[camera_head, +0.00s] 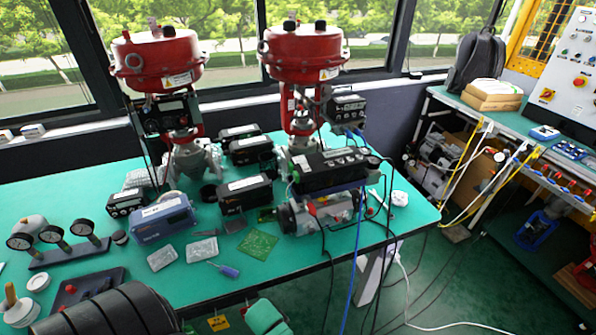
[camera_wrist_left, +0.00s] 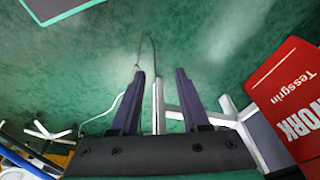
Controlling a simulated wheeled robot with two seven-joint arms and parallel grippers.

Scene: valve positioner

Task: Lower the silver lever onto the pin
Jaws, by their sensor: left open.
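Two valves with red round actuators stand on the green table, a left valve (camera_head: 158,62) and a right valve (camera_head: 303,52). A black positioner box (camera_head: 328,170) sits low in front of the right valve. I cannot make out the silver lever or the pin for certain; they are too small or hidden. My left gripper (camera_wrist_left: 160,74) shows in the left wrist view, with its two dark fingers apart and nothing between them. It points over a green floor-like surface, away from the valves. My right gripper is in neither view.
The green table (camera_head: 285,258) holds gauges (camera_head: 52,235), a blue-grey box (camera_head: 162,220), a green circuit board (camera_head: 258,243) and a screwdriver (camera_head: 226,270). Cables hang over its right front edge. A red box (camera_wrist_left: 290,100) is at the right of the left wrist view.

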